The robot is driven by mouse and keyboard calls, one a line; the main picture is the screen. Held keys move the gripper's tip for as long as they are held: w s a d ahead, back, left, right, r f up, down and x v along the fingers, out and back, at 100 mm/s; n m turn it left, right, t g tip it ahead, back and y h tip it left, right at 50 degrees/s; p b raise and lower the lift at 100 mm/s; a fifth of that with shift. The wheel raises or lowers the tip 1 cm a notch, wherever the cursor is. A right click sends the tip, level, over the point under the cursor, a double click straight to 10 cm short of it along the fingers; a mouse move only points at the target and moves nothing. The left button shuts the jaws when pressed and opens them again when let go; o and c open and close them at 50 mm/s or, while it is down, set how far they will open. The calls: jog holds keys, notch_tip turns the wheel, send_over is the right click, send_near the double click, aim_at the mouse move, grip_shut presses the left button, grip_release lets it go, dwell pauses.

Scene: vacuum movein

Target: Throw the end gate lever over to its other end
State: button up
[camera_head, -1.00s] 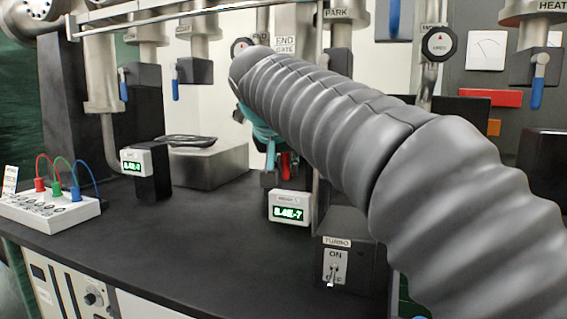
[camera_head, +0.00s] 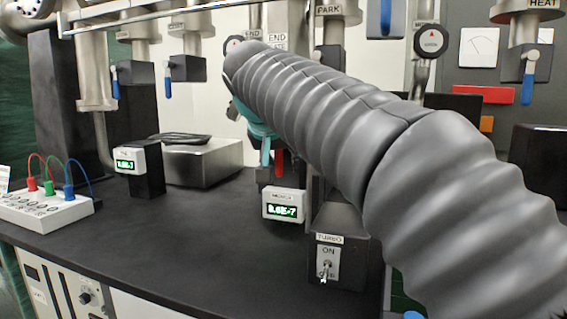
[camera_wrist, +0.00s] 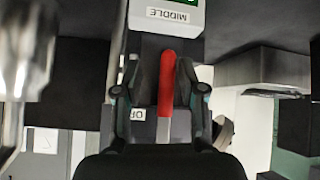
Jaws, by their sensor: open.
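A red-handled lever (camera_wrist: 167,82) with a bare metal stem stands between the fingers of my gripper (camera_wrist: 162,95) in the wrist view. The fingers are open, one on each side of the handle, with a gap visible on both sides. In the head view the red handle (camera_head: 279,162) hangs just below the teal part of my gripper (camera_head: 262,140). The END GATE label (camera_head: 276,42) is above it, partly covered by my arm. The lever's pivot is hidden.
A gauge box (camera_head: 284,204) marked MIDDLE stands just in front of the lever, and the TURBO switch box (camera_head: 342,245) is nearer. Blue-handled levers (camera_head: 168,87) hang at left. A metal block (camera_head: 205,165) sits behind.

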jog(key=v, duration=1.1)
jog(key=shift+s+r, duration=0.2)
jog(key=shift+r, duration=0.05)
jog(key=shift+s, duration=0.1)
